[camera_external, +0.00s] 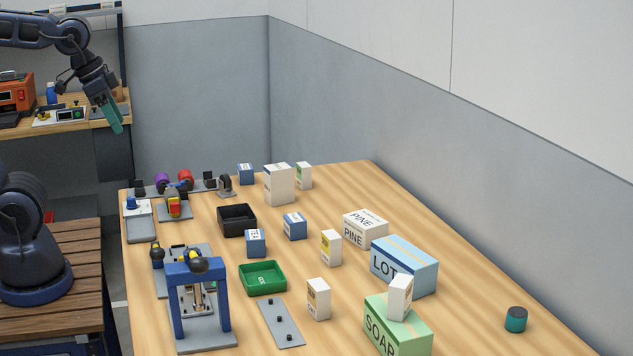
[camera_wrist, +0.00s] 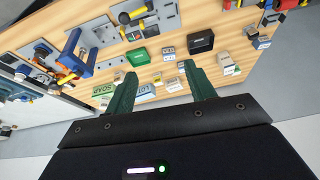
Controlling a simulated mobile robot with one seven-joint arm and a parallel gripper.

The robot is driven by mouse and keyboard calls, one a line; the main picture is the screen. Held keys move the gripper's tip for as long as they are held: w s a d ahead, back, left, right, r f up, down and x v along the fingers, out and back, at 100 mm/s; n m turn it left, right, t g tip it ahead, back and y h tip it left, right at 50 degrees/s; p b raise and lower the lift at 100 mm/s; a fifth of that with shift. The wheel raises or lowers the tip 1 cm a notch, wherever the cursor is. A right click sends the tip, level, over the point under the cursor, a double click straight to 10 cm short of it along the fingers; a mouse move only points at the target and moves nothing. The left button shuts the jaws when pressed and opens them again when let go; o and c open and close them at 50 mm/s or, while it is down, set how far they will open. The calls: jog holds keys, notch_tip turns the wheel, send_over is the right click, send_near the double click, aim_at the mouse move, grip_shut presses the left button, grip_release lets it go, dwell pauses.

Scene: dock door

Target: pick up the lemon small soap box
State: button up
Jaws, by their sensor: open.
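Several small white upright boxes stand on the wooden table. One with a yellowish label (camera_external: 331,247) is near the middle, and a similar one (camera_external: 318,299) is nearer the front. Another white box (camera_external: 400,297) stands on top of the green SOAP carton (camera_external: 392,332). A white box with a green label (camera_external: 304,175) is at the back. The labels are too small to tell which is the lemon soap box. My gripper (camera_external: 115,118) is raised beyond the table's back left, away from all boxes. In the wrist view my gripper (camera_wrist: 157,82) is open and empty.
A blue LOT carton (camera_external: 404,268), a PINE carton (camera_external: 365,230) and blue small boxes (camera_external: 295,226) stand around. A green tray (camera_external: 263,279), black bin (camera_external: 237,220) and blue press frame (camera_external: 198,300) are at left. A wall borders the right side. The front right table is mostly clear.

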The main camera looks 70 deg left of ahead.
jog(key=w+d+r+m+g, duration=0.15)
jog(key=w+m, duration=0.25)
jog(key=w, duration=0.9)
jog(key=m+g, duration=0.3)
jog(key=m, duration=0.9)
send_over(331, 234)
jog(key=d, duration=0.1)
notch_tip(331, 234, down, 23)
jog(key=shift+w+f, duration=0.1)
jog(key=shift+f, duration=0.05)
jog(key=shift+w+f, duration=0.1)
jog(key=shift+f, duration=0.35)
notch_tip(331, 234, down, 5)
jog(key=shift+r, duration=0.1)
jog(key=shift+a+f, duration=0.25)
jog(key=shift+f, duration=1.1)
jog(key=shift+a+f, duration=0.2)
jog(key=shift+f, duration=1.15)
jog(key=c, duration=1.1)
